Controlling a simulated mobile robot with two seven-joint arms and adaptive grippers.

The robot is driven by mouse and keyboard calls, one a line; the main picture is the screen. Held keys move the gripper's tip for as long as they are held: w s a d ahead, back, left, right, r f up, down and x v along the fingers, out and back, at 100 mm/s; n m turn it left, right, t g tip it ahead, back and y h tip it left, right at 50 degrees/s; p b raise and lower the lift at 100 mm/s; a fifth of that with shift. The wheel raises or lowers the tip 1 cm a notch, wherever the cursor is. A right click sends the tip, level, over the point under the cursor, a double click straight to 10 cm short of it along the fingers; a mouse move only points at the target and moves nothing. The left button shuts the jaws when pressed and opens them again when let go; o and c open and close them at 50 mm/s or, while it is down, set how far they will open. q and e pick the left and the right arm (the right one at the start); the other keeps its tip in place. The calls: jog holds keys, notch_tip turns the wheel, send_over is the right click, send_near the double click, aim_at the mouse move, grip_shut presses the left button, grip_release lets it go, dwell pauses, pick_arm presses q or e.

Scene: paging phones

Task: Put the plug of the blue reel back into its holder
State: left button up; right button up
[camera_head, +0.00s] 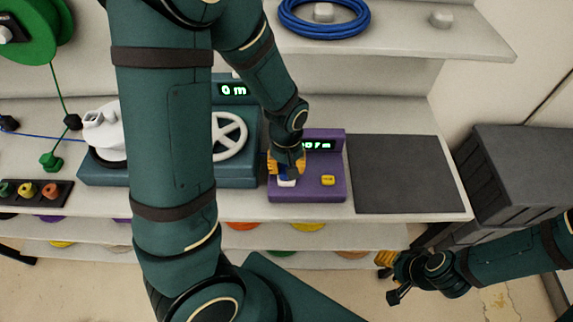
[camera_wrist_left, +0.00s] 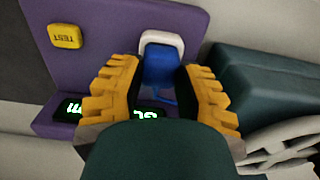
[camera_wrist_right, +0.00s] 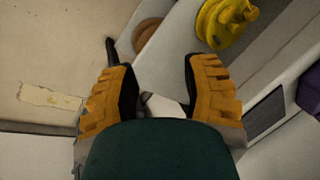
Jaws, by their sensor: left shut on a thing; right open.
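A blue plug (camera_wrist_left: 160,72) sits at the white-rimmed socket (camera_wrist_left: 176,38) of a purple tester (camera_head: 328,188) on the bench. Its tip is hidden, so I cannot tell how deep it is. My left gripper (camera_head: 287,165) is shut on this plug; its yellow fingers (camera_wrist_left: 158,75) flank it in the left wrist view. A dark strip (camera_head: 62,194) with several coloured pieces lies at the far left of the bench. The blue reel is not clearly in view. My right gripper (camera_head: 384,261) is open and empty in front of the lower shelf, at right.
A teal machine (camera_head: 240,172) with a white wheel (camera_head: 229,138) stands left of the tester. A dark mat (camera_head: 402,174) lies to its right. A green reel (camera_head: 30,30) hangs at upper left. A blue coil (camera_head: 325,32) lies on the upper shelf. Dark crates (camera_head: 515,180) stand at right.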

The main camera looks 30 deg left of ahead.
pick_arm(q)
jog(key=shift+c, duration=0.5)
pick_arm(e)
jog(key=shift+r, duration=0.1)
pick_arm(q)
jog(key=shift+r+p, duration=0.4)
grip_shut()
notch_tip(320, 180, up, 5)
jog(key=p, duration=0.4)
notch_tip(320, 180, up, 3)
jog(key=p, duration=0.3)
notch_tip(320, 180, up, 10)
jog(key=p, duration=0.7)
jog(key=shift+f, duration=0.15)
pick_arm(e)
notch_tip(320, 180, up, 16)
jog(key=w, duration=0.1)
jog(key=shift+w+d+t, duration=0.3)
jog(key=shift+w+d, duration=0.05)
jog(key=shift+w, duration=0.05)
pick_arm(q)
jog(key=shift+f, duration=0.1)
